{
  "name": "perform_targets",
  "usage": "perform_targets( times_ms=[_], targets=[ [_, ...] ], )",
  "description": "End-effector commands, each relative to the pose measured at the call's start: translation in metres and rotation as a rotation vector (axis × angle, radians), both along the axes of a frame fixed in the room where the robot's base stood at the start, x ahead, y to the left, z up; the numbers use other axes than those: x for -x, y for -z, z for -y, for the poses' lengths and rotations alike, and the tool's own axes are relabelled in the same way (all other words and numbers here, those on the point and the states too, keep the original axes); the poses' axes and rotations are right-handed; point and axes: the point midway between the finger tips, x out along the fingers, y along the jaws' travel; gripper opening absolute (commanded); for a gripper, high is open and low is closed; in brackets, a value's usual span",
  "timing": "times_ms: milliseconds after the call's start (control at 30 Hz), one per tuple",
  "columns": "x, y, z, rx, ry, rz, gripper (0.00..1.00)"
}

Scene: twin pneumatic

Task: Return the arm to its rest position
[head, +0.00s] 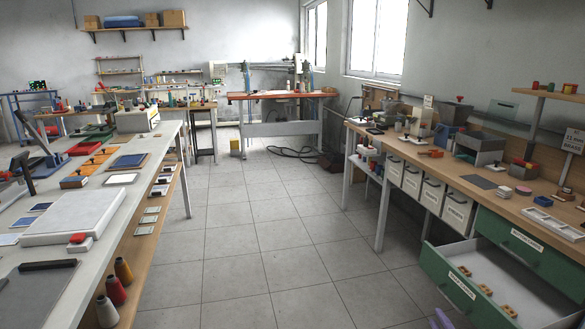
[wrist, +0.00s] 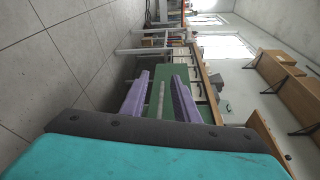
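My gripper (wrist: 160,80) shows in the wrist view with its two purple fingers spread apart. Nothing is held between them. A green drawer front lies just beyond the fingers, and a thin grey bar, perhaps its handle, shows in the gap; I cannot tell how close it is. In the head view only purple finger parts (head: 441,319) show at the bottom edge, in front of the pulled-out green drawer (head: 447,274). The rest of my arm is out of view.
The open drawer holds several small tan pieces (head: 509,311). A closed green drawer (head: 522,243) is above it, under the right workbench (head: 480,181). White bins (head: 433,194) hang farther along. The left table (head: 140,178) is cluttered. The tiled floor (head: 255,215) between is clear.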

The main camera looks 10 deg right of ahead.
Motion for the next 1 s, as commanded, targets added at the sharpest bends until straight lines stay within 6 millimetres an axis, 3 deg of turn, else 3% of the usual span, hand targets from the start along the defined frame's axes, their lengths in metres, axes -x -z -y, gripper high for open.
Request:
perform_targets(
  times_ms=[200, 533, 767, 1000],
  targets=[
    [-0.037, 0.005, -0.071, -0.017, -0.121, -0.026, 0.28],
    [-0.068, 0.034, -0.194, 0.032, -0.364, -0.131, 0.28],
    [-0.066, 0.061, -0.288, 0.098, -0.578, -0.226, 0.28],
    [-0.04, 0.093, -0.383, 0.183, -0.832, -0.339, 0.28]
  ],
)
